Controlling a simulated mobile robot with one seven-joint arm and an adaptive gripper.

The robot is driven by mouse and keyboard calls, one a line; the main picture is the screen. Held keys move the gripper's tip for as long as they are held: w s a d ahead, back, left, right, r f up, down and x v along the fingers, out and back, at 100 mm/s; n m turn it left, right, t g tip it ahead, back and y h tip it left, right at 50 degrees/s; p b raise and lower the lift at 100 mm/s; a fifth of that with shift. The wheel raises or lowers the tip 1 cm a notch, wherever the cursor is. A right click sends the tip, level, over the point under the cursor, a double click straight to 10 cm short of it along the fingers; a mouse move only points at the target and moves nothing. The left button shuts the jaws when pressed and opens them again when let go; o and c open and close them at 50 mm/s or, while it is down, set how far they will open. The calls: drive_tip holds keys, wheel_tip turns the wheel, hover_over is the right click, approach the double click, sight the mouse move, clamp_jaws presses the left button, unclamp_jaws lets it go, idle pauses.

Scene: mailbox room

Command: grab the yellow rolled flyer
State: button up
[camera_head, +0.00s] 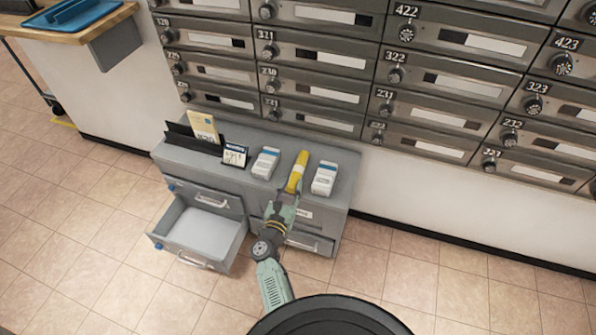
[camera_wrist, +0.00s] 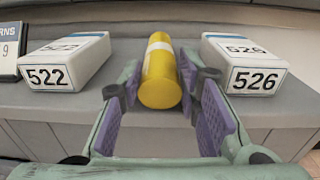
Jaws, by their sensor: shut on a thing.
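The yellow rolled flyer (camera_head: 298,170) lies on top of the grey cabinet, between two white boxes. It has a pale band around it. In the wrist view the flyer (camera_wrist: 160,78) points its near round end at me. My gripper (camera_head: 291,193) reaches in from the front, and its fingers are shut on the near part of the flyer, one on each side. In the wrist view the purple finger pads of my gripper (camera_wrist: 162,96) flank the roll.
White boxes marked 522 (camera_wrist: 66,62) and 526 (camera_wrist: 243,63) stand close on either side. The grey cabinet (camera_head: 335,205) has an open lower-left drawer (camera_head: 205,232). A small sign (camera_head: 234,156) and a file rack (camera_head: 190,138) stand left. Numbered mailboxes (camera_head: 310,88) rise behind.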

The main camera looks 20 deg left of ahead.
drive_tip(key=shift+c, duration=0.5)
drive_tip(key=shift+r+p, duration=1.5)
drive_tip(key=shift+r, duration=0.5)
drive_tip(key=shift+s, duration=4)
